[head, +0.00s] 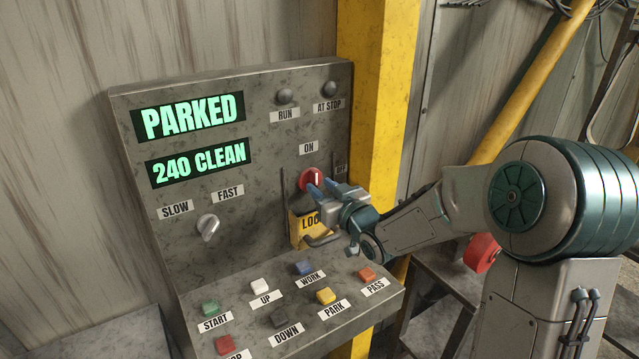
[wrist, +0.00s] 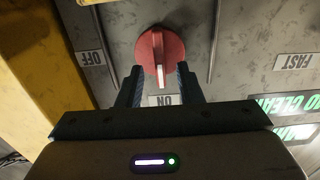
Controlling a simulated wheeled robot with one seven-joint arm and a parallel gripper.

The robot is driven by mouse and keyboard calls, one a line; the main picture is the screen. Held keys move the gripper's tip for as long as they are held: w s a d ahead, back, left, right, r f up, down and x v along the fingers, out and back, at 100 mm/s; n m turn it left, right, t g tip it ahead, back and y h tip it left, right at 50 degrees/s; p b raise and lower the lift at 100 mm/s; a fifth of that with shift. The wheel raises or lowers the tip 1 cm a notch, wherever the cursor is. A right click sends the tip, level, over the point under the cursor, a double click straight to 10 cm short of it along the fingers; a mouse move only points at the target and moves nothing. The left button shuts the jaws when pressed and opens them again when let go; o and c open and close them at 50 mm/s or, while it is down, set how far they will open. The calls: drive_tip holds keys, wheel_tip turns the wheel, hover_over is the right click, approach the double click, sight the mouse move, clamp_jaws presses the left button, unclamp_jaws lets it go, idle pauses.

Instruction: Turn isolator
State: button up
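The isolator is a round red knob (head: 309,176) with a pale pointer bar, on the upright face of the grey control panel. Its bar is upright in the head view, in line with the ON label (head: 309,148) above it. The OFF label (head: 341,168) is to its right, partly hidden by my gripper. My gripper (head: 324,188) is at the knob from the lower right. In the wrist view its two dark fingers (wrist: 159,75) are open, one on each side of the red knob (wrist: 172,46), with clear space between them and the bar. Whether they touch the knob's rim I cannot tell.
A yellow lock plate (head: 300,230) with a padlock shackle hangs just below the knob. Thin upright rods flank the knob. Several coloured buttons line the sloping desk below, and a SLOW/FAST switch (head: 208,227) is to the left. A yellow post (head: 377,100) stands behind. The display reads PARKED (head: 190,117).

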drive_tip(key=shift+x, duration=0.9)
drive_tip(key=shift+s, duration=0.1)
clamp_jaws()
